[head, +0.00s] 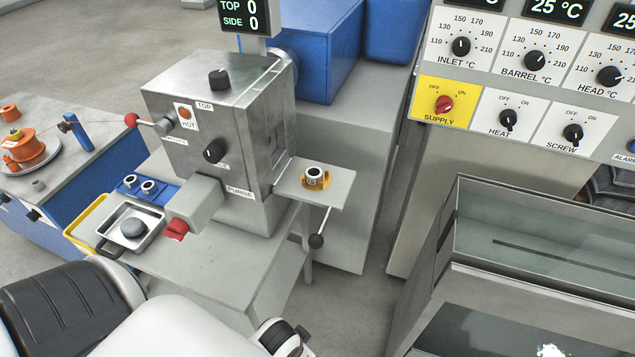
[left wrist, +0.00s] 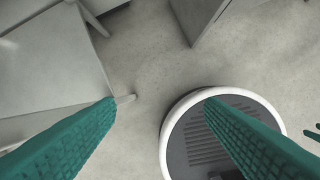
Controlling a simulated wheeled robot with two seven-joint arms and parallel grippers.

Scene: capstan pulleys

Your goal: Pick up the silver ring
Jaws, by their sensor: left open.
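Several silver ring-like parts show in the head view, and I cannot tell which one the task means. Two more rings (head: 148,187) stand on a blue block (head: 132,190) left of the machine. No ring shows in that view. My right gripper is out of view.
The metal machine (head: 215,120) stands on a grey table (head: 235,270), with a black-knobbed lever (head: 316,241) below its shelf. A glass-sided tank (head: 560,235) stands at right. Floor between table and tank is clear.

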